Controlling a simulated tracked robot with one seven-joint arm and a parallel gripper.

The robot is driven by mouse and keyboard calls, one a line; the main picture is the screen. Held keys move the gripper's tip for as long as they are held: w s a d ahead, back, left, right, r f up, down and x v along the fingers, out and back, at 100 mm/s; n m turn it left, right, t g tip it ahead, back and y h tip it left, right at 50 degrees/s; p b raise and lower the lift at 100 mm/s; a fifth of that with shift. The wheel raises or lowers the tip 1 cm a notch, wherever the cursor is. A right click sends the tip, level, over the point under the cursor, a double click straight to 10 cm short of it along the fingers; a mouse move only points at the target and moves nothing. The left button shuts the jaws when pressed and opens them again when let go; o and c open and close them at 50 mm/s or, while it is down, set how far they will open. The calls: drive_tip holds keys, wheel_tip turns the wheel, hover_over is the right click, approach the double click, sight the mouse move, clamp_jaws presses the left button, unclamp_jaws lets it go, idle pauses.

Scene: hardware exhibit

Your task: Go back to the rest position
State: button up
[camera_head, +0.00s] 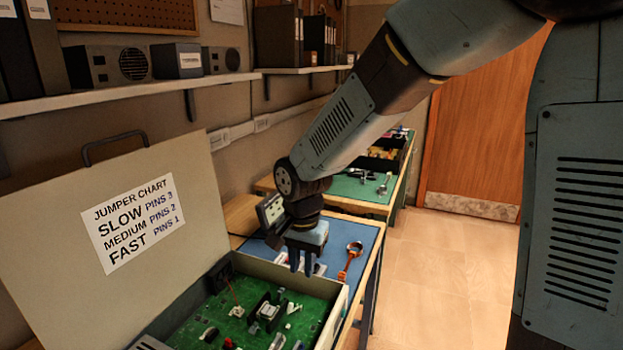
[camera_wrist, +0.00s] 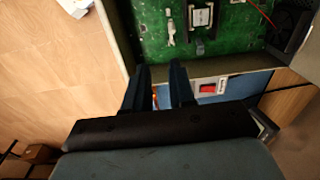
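My gripper (camera_head: 302,264) hangs fingers-down over the far edge of an open case in the head view. In the wrist view my gripper (camera_wrist: 159,70) shows two dark fingers with a gap between them and nothing held. The case holds a green circuit board (camera_head: 200,320) with a small boxed component (camera_head: 268,311), white parts and wires. The board also shows in the wrist view (camera_wrist: 150,42). The raised lid (camera_head: 60,240) carries a jumper chart (camera_head: 133,222) reading slow pins 3, medium pins 2, fast pins 1.
A blue mat (camera_head: 338,240) with an orange-handled tool (camera_head: 351,257) lies beyond the case. A green-topped bench (camera_head: 360,187) stands farther back. A shelf (camera_head: 150,94) with boxes and binders runs along the left wall. Open floor (camera_head: 435,275) lies to the right, before a wooden door (camera_head: 487,125).

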drive_tip(key=s+d+r+n+t, duration=0.2)
drive_tip(key=d+r, duration=0.9)
drive_tip(key=d, duration=0.3)
drive_tip(key=s+d+r+n+t, duration=0.2)
drive_tip(key=s+d+r, duration=0.4)
drive_tip(key=s+d, duration=0.4)
drive_tip(key=shift+s+d+t, duration=0.25)
drive_tip(key=shift+d+t, duration=0.25)
drive_tip(key=shift+d, duration=0.55)
drive_tip(key=shift+c, duration=0.4)
